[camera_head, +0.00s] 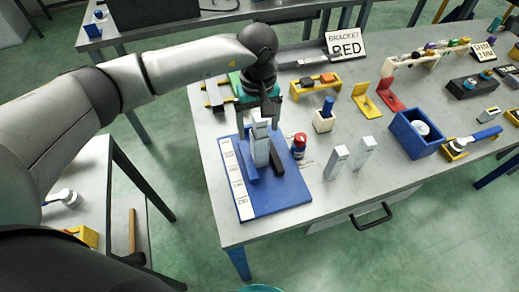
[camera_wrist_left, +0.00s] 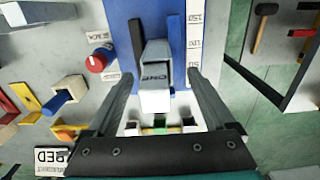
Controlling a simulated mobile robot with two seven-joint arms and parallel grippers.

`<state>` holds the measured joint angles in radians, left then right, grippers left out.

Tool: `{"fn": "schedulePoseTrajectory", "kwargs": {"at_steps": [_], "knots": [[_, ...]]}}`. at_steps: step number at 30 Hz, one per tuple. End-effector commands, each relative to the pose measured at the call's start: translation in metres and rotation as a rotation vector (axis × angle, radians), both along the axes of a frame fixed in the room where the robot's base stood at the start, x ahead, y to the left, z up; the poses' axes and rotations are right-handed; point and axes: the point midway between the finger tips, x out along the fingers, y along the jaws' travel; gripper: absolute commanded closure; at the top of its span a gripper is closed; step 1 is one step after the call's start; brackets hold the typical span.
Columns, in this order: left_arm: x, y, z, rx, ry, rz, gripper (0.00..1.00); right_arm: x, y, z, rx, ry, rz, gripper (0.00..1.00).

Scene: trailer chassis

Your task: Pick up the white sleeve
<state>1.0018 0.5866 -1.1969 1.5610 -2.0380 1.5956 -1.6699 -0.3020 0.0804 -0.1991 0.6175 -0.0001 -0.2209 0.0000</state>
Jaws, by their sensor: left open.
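A tall pale white-grey block (camera_head: 261,150), which looks like the white sleeve, stands upright on a blue board (camera_head: 285,193) on the table. In the left wrist view the same block (camera_wrist_left: 155,88) shows end-on with dark lettering. My left gripper (camera_head: 259,114) points down over its top. Its two fingers are open, one on each side of the block, with gaps visible in the wrist view.
Blue and black bars (camera_head: 249,162) stand close beside the block. Two more pale upright posts (camera_head: 336,162) stand further right. A blue box (camera_head: 414,140) lies beyond them.

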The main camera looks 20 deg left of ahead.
Motion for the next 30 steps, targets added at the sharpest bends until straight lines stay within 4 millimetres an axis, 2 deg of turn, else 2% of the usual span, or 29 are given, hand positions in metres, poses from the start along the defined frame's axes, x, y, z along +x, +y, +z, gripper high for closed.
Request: {"fn": "schedulePoseTrajectory", "kwargs": {"at_steps": [11, 20, 30], "knots": [[0.003, -0.002, -0.046, 0.000, 0.004, 0.001, 0.12, 0.004, 0.000, 0.010, 0.001, -0.007, 0.000, 0.33], [0.004, -0.002, -0.050, -0.001, 0.001, 0.001, 0.14, 0.004, 0.000, 0.010, 0.001, -0.008, 0.001, 0.33], [0.004, -0.002, -0.050, 0.000, 0.001, 0.001, 0.52, 0.004, 0.001, 0.010, 0.002, -0.008, 0.001, 0.33]]}}
